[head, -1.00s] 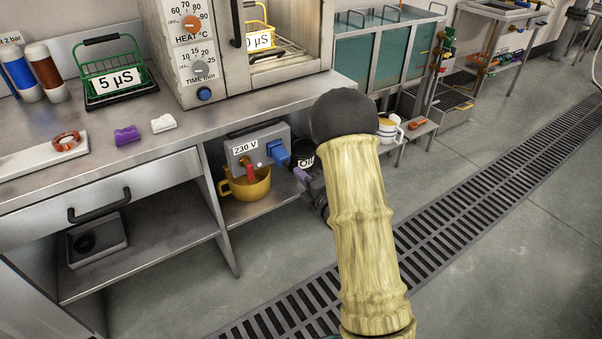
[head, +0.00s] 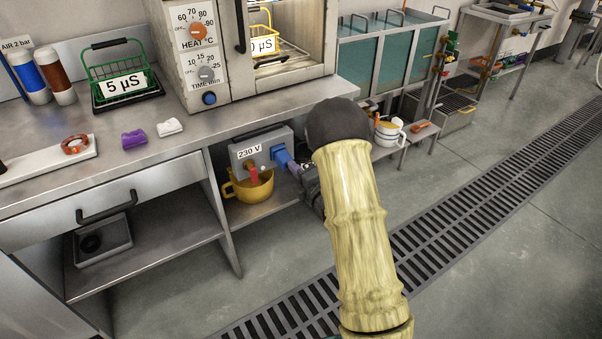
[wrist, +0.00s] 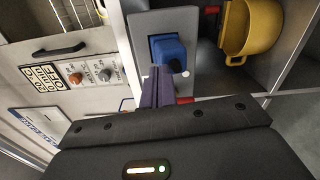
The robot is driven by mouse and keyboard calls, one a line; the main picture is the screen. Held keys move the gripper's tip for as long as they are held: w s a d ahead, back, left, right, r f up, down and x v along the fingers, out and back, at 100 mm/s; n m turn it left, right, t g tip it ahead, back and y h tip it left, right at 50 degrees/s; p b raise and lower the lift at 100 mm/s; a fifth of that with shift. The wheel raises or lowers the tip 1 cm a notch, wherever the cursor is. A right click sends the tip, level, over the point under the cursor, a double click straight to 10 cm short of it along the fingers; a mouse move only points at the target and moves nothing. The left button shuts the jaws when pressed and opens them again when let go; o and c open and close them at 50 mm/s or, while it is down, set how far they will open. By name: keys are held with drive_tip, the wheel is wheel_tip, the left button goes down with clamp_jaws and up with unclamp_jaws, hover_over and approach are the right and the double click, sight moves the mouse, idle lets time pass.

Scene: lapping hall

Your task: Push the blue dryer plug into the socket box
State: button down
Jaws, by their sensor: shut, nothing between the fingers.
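The grey socket box (head: 246,151), labelled 230 V, hangs under the bench top. The blue dryer plug (head: 283,158) sits at the box's right-hand face and sticks out to the right. In the wrist view the plug (wrist: 172,50) lies against the blue square socket on the grey plate (wrist: 141,25); its depth cannot be told. My gripper (head: 297,169) is shut and empty, its purple fingertips at the plug's outer end. In the wrist view the fingertips (wrist: 159,72) overlap the plug's lower edge; whether they touch it is unclear.
A red plug (head: 253,174) is on the box's front, above a yellow pot (head: 247,188) on the lower shelf. The bench top (head: 190,150) is above, and a shelf upright (head: 222,207) stands left. Open floor (head: 480,215) with a drain grate lies right.

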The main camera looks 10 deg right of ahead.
drive_tip(key=shift+w+a, duration=0.15)
drive_tip(key=shift+w, duration=0.05)
drive_tip(key=shift+w, duration=0.5)
idle(0.5)
drive_tip(key=shift+s+b, duration=0.15)
drive_tip(key=shift+b, duration=0.15)
drive_tip(key=shift+b+v, duration=0.35)
drive_tip(key=shift+v, duration=0.9)
drive_tip(key=shift+s, duration=0.1)
